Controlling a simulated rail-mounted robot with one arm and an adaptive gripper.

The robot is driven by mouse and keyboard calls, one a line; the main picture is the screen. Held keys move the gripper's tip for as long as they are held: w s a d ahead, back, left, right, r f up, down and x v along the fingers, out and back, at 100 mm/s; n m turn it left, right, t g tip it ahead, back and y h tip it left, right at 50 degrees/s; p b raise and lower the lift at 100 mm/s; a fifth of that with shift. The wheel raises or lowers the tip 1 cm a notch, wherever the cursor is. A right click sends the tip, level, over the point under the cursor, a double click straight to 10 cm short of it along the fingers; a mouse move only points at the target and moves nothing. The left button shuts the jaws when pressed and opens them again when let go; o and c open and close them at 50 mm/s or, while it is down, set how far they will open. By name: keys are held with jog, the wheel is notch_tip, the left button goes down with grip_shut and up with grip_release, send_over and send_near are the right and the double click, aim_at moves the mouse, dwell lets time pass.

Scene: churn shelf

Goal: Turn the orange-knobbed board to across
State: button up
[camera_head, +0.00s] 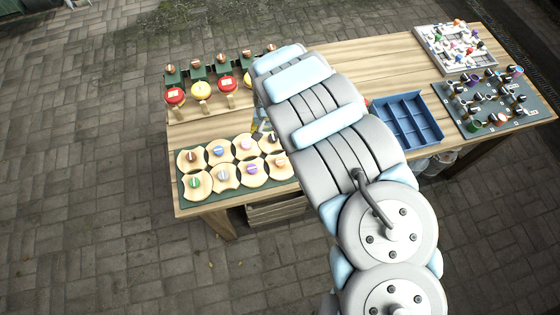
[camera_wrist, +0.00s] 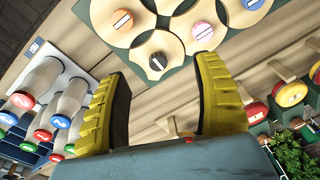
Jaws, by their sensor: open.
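A black-knobbed board (camera_wrist: 157,62) shows between the fingertips; I see no contact. In the head view my gripper (camera_head: 258,131) is mostly hidden by my arm.
Neighbouring boards with blue (camera_head: 218,150), purple (camera_head: 252,169) and green (camera_head: 195,182) knobs crowd the dark mat. Red and yellow round pieces (camera_head: 201,90) stand behind. A blue tray (camera_head: 408,121) and a grey pegged panel (camera_head: 490,100) lie to the right. Bare wood (camera_head: 205,132) separates the left groups.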

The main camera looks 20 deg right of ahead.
jog(key=g, duration=0.1)
send_over(280, 161)
jog(key=shift+m, duration=0.3)
jog(key=shift+s+f+b, duration=0.1)
jog(key=shift+f+b, duration=0.3)
jog(key=shift+f, duration=7.8)
grip_shut()
